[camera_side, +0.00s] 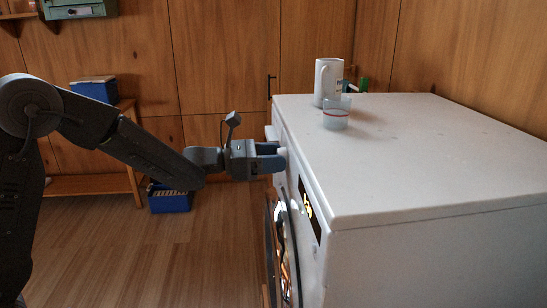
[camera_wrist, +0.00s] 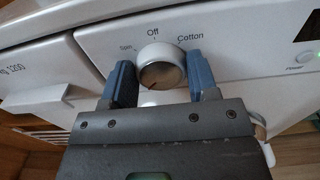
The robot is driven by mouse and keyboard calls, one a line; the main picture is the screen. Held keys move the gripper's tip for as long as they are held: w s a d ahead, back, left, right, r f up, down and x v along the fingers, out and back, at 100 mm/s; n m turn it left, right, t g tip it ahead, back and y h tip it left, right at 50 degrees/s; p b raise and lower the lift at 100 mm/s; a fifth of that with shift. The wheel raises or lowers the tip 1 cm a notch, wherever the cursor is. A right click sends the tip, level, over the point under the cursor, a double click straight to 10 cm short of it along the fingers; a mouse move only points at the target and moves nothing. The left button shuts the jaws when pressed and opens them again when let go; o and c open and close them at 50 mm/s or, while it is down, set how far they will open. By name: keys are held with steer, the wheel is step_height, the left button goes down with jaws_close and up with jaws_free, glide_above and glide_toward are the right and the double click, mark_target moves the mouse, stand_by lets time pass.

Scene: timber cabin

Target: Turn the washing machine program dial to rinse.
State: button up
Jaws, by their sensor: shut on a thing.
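The washing machine (camera_side: 420,150) is white and stands at the right in the side view, its front facing my arm. A small red mark shows low on the dial's face. My gripper (camera_wrist: 161,77) has one blue finger on each side of the dial and is shut on it. The side view shows my gripper (camera_side: 280,158) at the panel. The labels below the dial are hidden; I cannot see "rinse".
A white mug (camera_side: 329,84) and a clear cup (camera_side: 336,116) stand on the machine's top. The detergent drawer (camera_wrist: 40,85) is left of the dial. A lit display (camera_side: 309,210) is on the front panel. A blue crate (camera_side: 169,198) sits on the floor behind my arm.

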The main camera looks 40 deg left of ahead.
steer(key=shift+m, duration=0.3)
steer(key=shift+s+d+f+m, duration=0.1)
steer(key=shift+m, duration=1.95)
steer(key=shift+s+d+m, duration=0.1)
steer(key=shift+m, duration=1.95)
steer(key=o, duration=0.9)
steer(key=shift+a, duration=0.15)
steer(key=v, duration=1.3)
steer(key=shift+s+a, duration=0.2)
steer(key=shift+s, duration=0.05)
